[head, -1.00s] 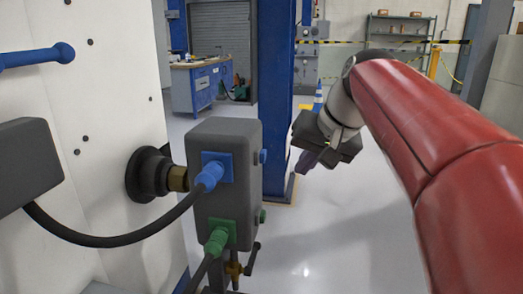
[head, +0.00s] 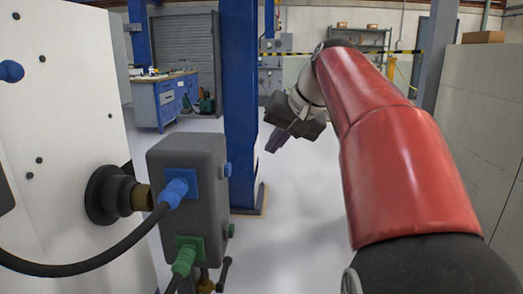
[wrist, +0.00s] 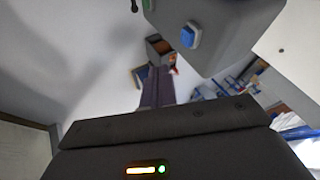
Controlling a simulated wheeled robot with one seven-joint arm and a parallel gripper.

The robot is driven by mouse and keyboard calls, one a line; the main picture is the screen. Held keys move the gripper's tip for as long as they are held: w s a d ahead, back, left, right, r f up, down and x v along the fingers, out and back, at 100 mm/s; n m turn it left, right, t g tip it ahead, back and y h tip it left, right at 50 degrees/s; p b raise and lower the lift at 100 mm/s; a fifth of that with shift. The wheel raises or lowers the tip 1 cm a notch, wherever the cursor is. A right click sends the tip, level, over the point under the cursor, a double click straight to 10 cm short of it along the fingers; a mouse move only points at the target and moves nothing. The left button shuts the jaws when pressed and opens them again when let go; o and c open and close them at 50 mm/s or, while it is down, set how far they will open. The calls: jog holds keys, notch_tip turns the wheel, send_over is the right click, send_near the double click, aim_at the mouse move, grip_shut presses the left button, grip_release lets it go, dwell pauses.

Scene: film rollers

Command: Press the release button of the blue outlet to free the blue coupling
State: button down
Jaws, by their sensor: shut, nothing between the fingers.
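The grey box (head: 208,213) stands at left centre in the head view. Its front carries the blue outlet (head: 194,184), with the blue coupling (head: 175,192) plugged in and a black cable running left. A blue release button (head: 227,169) sticks out of the box's right side. The same button shows in the wrist view (wrist: 191,36), above and right of my fingers. My gripper (head: 272,145) hangs right of the box, apart from the button and a little higher in the picture. Its purple fingers (wrist: 157,88) are shut and empty.
Below the blue outlet is a green outlet with a green coupling (head: 184,260) and a green button (head: 231,230). A white panel (head: 65,130) stands on the left. A blue column (head: 239,100) rises behind the box. Open floor (head: 300,200) lies to the right.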

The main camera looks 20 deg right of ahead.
aim_at(228, 170)
jog(key=w+a+f, duration=0.6)
jog(key=shift+w+f, duration=0.2)
jog(key=shift+f, duration=0.2)
